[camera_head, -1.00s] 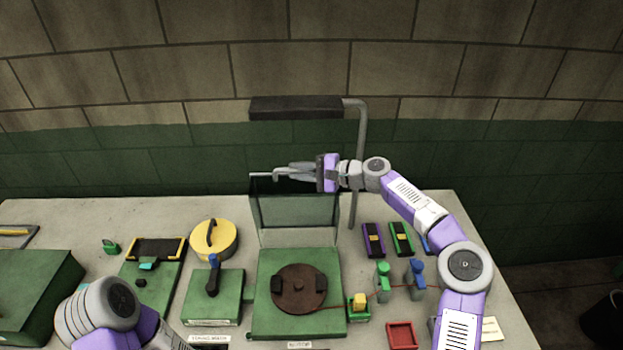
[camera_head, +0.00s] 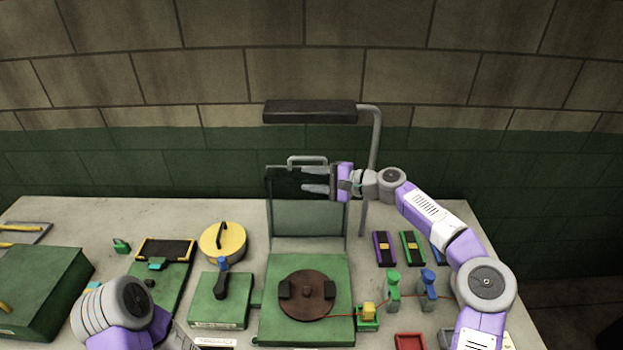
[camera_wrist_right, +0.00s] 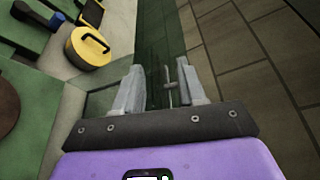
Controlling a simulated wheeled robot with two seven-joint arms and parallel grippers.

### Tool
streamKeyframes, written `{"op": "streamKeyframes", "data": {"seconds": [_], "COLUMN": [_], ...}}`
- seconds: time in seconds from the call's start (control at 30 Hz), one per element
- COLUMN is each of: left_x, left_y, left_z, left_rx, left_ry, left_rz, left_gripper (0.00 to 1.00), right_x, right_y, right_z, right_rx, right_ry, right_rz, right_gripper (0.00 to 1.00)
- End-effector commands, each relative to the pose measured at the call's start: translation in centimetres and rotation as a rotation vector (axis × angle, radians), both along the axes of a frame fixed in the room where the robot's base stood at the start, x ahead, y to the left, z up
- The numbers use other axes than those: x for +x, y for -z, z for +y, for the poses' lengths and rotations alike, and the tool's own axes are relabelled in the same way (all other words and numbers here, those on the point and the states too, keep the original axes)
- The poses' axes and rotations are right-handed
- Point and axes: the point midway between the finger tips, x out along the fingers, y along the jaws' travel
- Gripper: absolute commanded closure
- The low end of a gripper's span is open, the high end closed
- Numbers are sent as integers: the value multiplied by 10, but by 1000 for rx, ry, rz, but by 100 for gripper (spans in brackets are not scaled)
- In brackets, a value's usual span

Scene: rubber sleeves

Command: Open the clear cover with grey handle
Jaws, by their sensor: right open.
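The clear cover (camera_head: 306,218) stands raised, roughly upright, at the back edge of a green base (camera_head: 262,325). Its grey handle (camera_head: 306,159) is at the top edge. My right gripper (camera_head: 304,181) is open, with its fingers pointing left in front of the cover's upper part, just below the handle. In the right wrist view, the open fingers (camera_wrist_right: 168,95) are at the clear panel (camera_wrist_right: 145,45), and the grey handle (camera_wrist_right: 170,86) shows between them. I cannot tell whether they touch. My left arm shows at the bottom left; its gripper is out of frame.
A brown disc (camera_head: 307,296) with black blocks lies on the green base. A dark lamp bar (camera_head: 310,111) on a grey post (camera_head: 374,150) stands behind the cover. A yellow round lid (camera_head: 223,243) and a green lever box (camera_head: 217,310) are to the left.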

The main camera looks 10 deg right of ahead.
Motion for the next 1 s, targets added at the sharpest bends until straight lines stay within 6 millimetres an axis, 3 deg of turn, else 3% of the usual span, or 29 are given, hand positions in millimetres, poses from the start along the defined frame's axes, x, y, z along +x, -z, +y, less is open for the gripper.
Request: {"op": "streamKeyframes", "data": {"seconds": [0.43,1.0], "left_x": [0,0], "left_y": [9,7], "left_z": [0,0], "left_rx": [0,0], "left_ry": [0,0], "left_rz": [0,0], "left_gripper": [57,57], "right_x": [-29,-32], "right_y": [-10,-14], "right_z": [-59,-64], "right_rx": [-1,0], "right_ry": [3,0], "right_rz": [-1,-1], "right_gripper": [60,60]}}
